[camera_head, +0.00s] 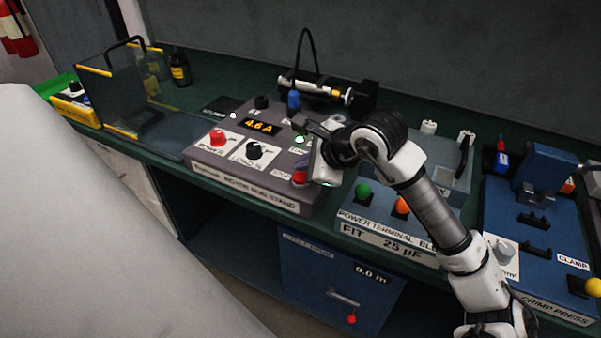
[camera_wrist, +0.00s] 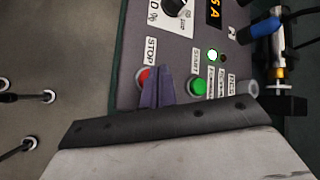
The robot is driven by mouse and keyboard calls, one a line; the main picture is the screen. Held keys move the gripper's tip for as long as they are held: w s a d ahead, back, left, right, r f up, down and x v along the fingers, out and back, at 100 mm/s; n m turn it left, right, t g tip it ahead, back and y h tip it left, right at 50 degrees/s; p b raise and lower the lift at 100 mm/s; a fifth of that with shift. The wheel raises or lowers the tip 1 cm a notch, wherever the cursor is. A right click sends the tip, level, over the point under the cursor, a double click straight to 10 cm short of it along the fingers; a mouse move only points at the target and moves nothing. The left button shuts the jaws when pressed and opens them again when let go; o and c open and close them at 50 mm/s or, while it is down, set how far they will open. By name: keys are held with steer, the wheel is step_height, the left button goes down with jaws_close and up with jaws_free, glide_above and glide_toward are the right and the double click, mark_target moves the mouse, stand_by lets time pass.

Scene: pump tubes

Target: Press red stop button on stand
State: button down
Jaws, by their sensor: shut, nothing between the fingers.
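The red stop button (camera_head: 299,177) sits at the front right corner of the grey motor run stand (camera_head: 245,186). In the wrist view the red button (camera_wrist: 143,77) shows beside the STOP label, partly hidden by my fingers. My gripper (camera_wrist: 158,80) is shut and empty, with its fingertips over the right edge of the button in that view. I cannot tell whether they touch it. In the head view my wrist hangs just right of the button, and the fingertips are hard to make out.
A green start button (camera_wrist: 197,87) is close to my fingers. A black knob (camera_head: 254,150) and a red knob (camera_head: 217,138) are on the stand's left half. A terminal block (camera_head: 380,222) stands at right, with a blue crimp press (camera_head: 535,262) beyond. A motor assembly (camera_head: 318,88) lies behind.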

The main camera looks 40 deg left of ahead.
steer(key=shift+f+b, duration=0.2)
steer(key=shift+b, duration=0.1)
stand_by(0.4)
steer(key=shift+f+b, duration=0.3)
steer(key=shift+b, duration=0.3)
steer(key=shift+f+b, duration=0.55)
steer(key=shift+b, duration=0.25)
stand_by(0.6)
steer(key=shift+r, duration=0.1)
stand_by(0.4)
steer(key=shift+r+p, duration=0.35)
steer(key=shift+r, duration=0.6)
steer(key=shift+r, duration=0.1)
steer(key=shift+r+p, duration=1.05)
steer(key=shift+r, duration=1.4)
steer(key=shift+f, duration=0.1)
